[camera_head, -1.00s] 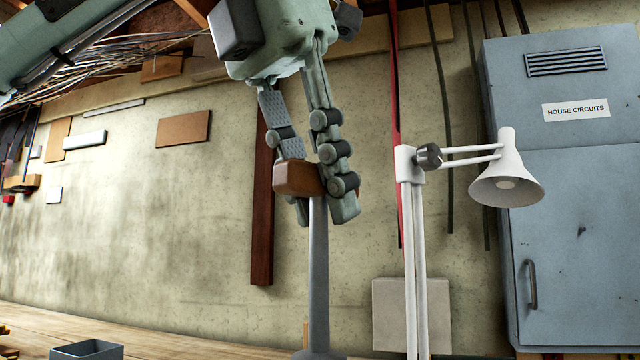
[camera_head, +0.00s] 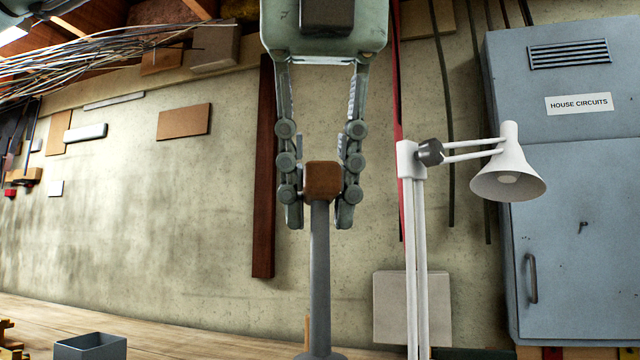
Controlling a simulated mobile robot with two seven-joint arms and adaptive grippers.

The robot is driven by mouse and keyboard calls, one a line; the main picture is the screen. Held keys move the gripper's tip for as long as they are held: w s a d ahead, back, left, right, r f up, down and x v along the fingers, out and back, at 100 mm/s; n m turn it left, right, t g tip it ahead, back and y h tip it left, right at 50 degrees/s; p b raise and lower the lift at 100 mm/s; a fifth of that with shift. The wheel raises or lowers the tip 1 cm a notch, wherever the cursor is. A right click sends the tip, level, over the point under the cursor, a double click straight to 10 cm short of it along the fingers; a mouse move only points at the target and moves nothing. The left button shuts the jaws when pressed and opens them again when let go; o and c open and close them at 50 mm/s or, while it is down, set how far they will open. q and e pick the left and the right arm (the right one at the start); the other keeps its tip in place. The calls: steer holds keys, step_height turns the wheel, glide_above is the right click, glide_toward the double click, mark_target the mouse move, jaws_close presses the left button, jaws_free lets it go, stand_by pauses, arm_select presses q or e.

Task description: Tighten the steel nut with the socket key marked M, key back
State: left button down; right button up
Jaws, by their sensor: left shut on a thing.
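My left gripper (camera_head: 321,205) points down in the middle of the head view. Its two fingers are shut on the brown block-shaped handle (camera_head: 323,181) of a key, one finger on each side. A long grey shaft (camera_head: 320,270) runs straight down from the handle and looks upright. The shaft ends in a wider grey round part (camera_head: 320,356) at the bottom edge of the picture, which is cut off. I cannot make out a mark on the key. The steel nut is not visible. My right gripper is not in view.
A white desk lamp (camera_head: 508,175) stands close to the right of the key, its post (camera_head: 415,270) upright. A grey open box (camera_head: 90,347) sits on the wooden bench (camera_head: 190,335) at lower left. A grey cabinet (camera_head: 565,230) stands at right.

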arm_select(q)
steer(key=shift+f, duration=0.3)
steer(key=shift+r, duration=0.1)
steer(key=m+h+p, duration=0.1)
steer(key=m+h, duration=0.1)
steer(key=m, duration=0.2)
steer(key=shift+m, duration=0.3)
steer(key=shift+f+m+g, duration=0.2)
steer(key=shift+m+g, duration=0.1)
steer(key=shift+m, duration=0.4)
steer(key=shift+m+h, duration=0.3)
steer(key=shift+m, duration=0.2)
steer(key=shift+m+h, duration=0.3)
steer(key=shift+m, duration=0.4)
steer(key=m+g+h, duration=0.1)
steer(key=m, duration=0.2)
steer(key=shift+f+m+g, duration=0.1)
steer(key=shift+m+g, duration=0.5)
steer(key=shift+m, duration=0.6)
